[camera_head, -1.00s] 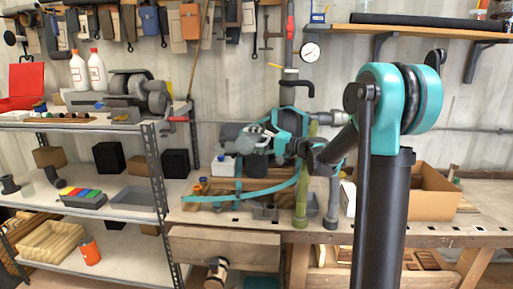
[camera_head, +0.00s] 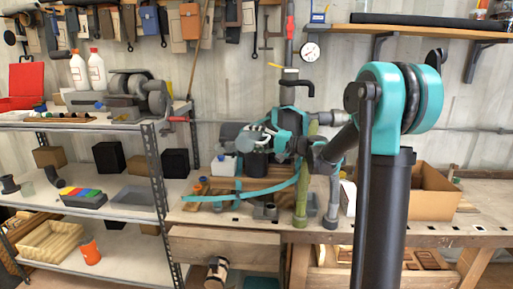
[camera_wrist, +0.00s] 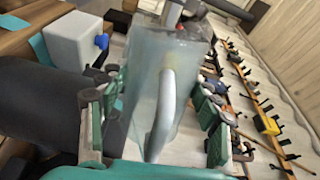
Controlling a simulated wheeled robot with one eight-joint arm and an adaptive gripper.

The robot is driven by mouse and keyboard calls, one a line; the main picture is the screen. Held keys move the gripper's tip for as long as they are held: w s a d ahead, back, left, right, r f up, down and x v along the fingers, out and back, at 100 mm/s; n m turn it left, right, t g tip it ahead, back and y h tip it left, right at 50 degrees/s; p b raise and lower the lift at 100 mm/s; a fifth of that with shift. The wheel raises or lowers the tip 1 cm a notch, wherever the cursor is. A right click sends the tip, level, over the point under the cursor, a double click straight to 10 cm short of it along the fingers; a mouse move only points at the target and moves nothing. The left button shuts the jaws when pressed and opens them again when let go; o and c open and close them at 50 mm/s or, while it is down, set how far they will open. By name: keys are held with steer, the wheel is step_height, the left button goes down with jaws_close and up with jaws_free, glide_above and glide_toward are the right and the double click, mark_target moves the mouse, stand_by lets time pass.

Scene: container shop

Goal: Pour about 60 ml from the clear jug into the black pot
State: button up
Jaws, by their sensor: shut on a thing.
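The clear jug (camera_wrist: 148,85) fills the middle of the wrist view, its curved handle (camera_wrist: 165,115) facing the camera. My gripper (camera_wrist: 155,125) is shut on it, with one finger on each side. The jug looks tilted in the head view, where my gripper (camera_head: 275,142) holds it above the left part of the workbench. The liquid level inside is not clear. A large dark cylinder (camera_wrist: 35,105) lies left of the jug in the wrist view; I cannot tell whether it is the black pot. No pouring stream is visible.
A white container (camera_head: 223,166) stands on the bench below my gripper, near small bottles and a wooden tray. A cardboard box (camera_head: 430,190) is at the right. Metal shelves (camera_head: 120,220) hold tools and boxes at the left. Pipes stand close to my gripper.

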steer(key=shift+r, duration=0.1)
stand_by(0.3)
steer(key=shift+s+f+n, duration=0.15)
steer(key=shift+f+n, duration=0.15)
steer(key=shift+s+a+f+n, duration=0.3)
steer(key=shift+s+f+n, duration=0.15)
steer(key=shift+s+n, duration=0.4)
steer(key=shift+n, duration=0.45)
steer(key=shift+n, duration=0.3)
